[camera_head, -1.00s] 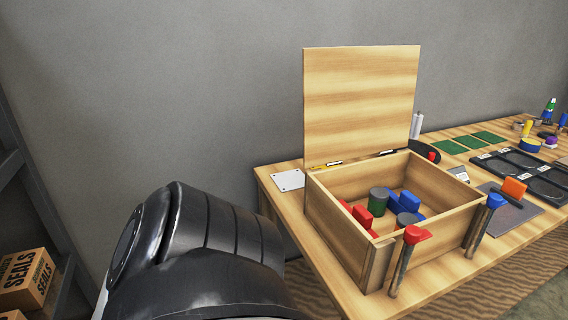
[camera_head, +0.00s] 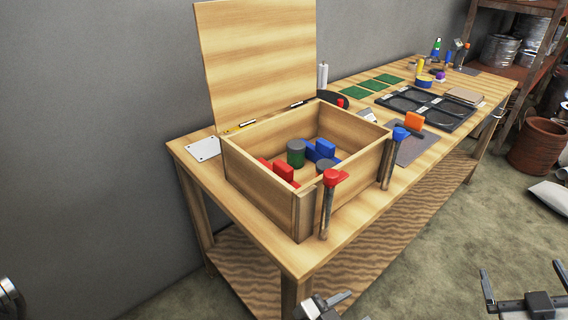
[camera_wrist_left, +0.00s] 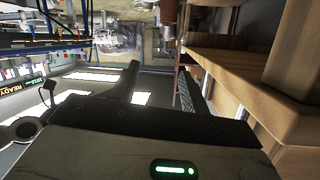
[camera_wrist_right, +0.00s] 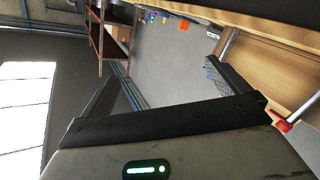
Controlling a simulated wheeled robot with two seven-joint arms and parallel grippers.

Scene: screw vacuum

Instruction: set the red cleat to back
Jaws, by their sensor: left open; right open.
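The red cleat (camera_head: 335,177) is a dark stick with a red head, standing slightly tilted at the front of the open wooden box (camera_head: 262,190). The similar blue cleat (camera_head: 400,134) stands to its right. My right gripper (camera_head: 524,284) is open and empty at the bottom right, well apart from the red cleat; its fingers also show in the right wrist view (camera_wrist_right: 165,85). A red piece (camera_wrist_right: 283,125) shows at that view's right edge. My left gripper (camera_head: 328,301) is at the bottom edge, partly cut off, below the table's front corner; it is open in the left wrist view (camera_wrist_left: 160,88).
The box lid (camera_head: 258,65) stands open. The table (camera_head: 400,180) also bears green mats (camera_head: 380,83), a black tray (camera_head: 427,106) and an orange block (camera_head: 414,121).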

